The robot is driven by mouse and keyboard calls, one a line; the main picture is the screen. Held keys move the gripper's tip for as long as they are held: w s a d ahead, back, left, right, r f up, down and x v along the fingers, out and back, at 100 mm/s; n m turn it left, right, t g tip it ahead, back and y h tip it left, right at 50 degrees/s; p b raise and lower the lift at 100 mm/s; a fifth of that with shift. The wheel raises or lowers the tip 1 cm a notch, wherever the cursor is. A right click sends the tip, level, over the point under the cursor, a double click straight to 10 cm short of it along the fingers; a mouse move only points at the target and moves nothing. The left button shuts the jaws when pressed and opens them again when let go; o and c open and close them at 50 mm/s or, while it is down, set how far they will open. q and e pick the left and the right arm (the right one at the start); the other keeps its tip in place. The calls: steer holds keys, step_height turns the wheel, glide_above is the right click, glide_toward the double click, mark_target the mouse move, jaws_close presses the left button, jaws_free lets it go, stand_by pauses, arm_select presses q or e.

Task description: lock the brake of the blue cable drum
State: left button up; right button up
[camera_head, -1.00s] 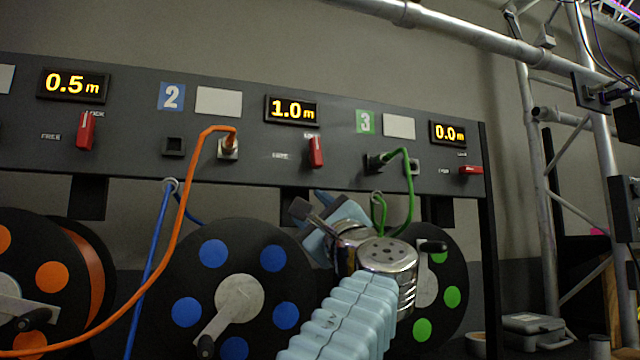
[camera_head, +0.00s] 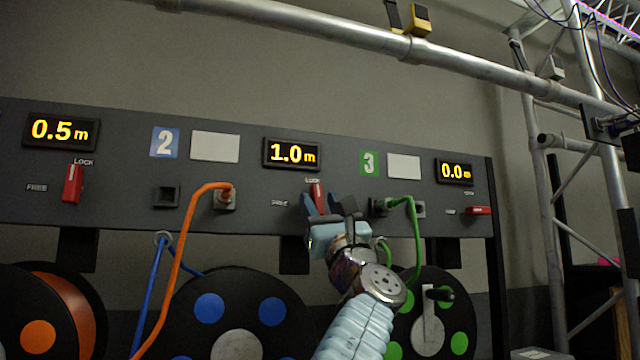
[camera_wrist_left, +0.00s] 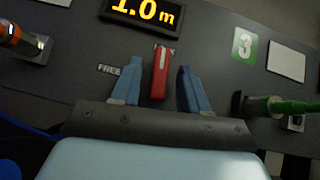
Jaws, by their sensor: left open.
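The blue cable drum (camera_head: 190,318) stands under the panel, with blue discs on its black side. Its red brake lever (camera_head: 317,192) is on the panel below the 1.0 m display and stands upright toward the LOCK label. In the left wrist view the lever (camera_wrist_left: 160,72) shows upright, with the FREE label to its left. My left gripper (camera_head: 328,207) is open in front of the lever. Its fingers lie on either side of the lever, and I see a gap on both sides. In the head view the gripper hides the lever's lower part. My right gripper is not in view.
A green cable plug (camera_head: 381,206) sits close to the right of my gripper. An orange cable (camera_head: 178,255) hangs to the left. The other brake levers are an upright one (camera_head: 73,183) at left and a sideways one (camera_head: 479,210) at right. A truss stands at right.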

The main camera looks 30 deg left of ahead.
arm_select(q)
steer(key=shift+w+a+r, duration=0.2)
steer(key=shift+a+r, duration=0.05)
steer(key=shift+r, duration=0.1)
steer(key=shift+c, duration=0.2)
jaws_close()
steer(key=shift+s+a+f+m+t+h+b, duration=0.1)
steer(key=shift+f+m+t+h+b, duration=0.1)
steer(key=shift+m+t+h+b, duration=0.55)
steer(key=shift+m+t+h, duration=0.25)
steer(key=shift+m+t, duration=0.4)
steer(key=shift+m, duration=0.3)
steer(key=shift+r, duration=0.15)
